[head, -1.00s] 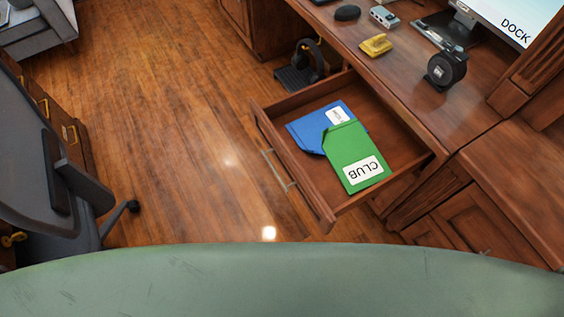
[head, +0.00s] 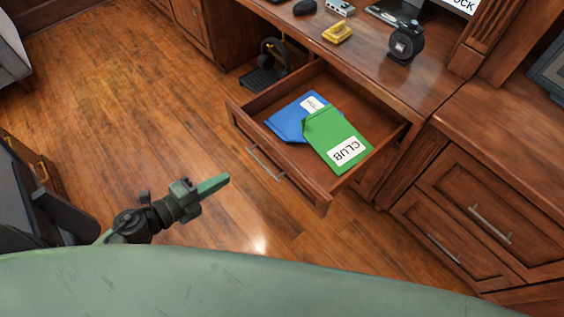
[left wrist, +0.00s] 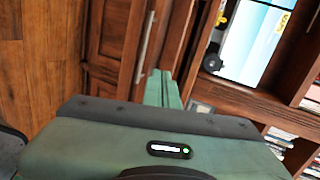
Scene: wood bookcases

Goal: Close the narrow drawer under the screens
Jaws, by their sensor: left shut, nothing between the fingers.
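The wooden drawer (head: 317,187) under the desk stands pulled open in the head view, with a metal bar handle (head: 265,163) on its front. A blue folder (head: 288,122) and a green folder (head: 328,132) marked CLUB lie in it. My left gripper (head: 222,181) is shut and empty, to the left of the drawer front and apart from it. In the left wrist view its green fingers (left wrist: 163,88) are together, with wood fronts and a bar handle (left wrist: 145,45) beyond. My right gripper is not in view.
The desk top (head: 370,62) holds a yellow stapler-like object (head: 338,33), a black tape dispenser (head: 405,44) and a screen. A cabinet with drawers (head: 470,215) stands to the right. A grey chair (head: 45,205) is at the left. Wood floor (head: 150,110) is clear between.

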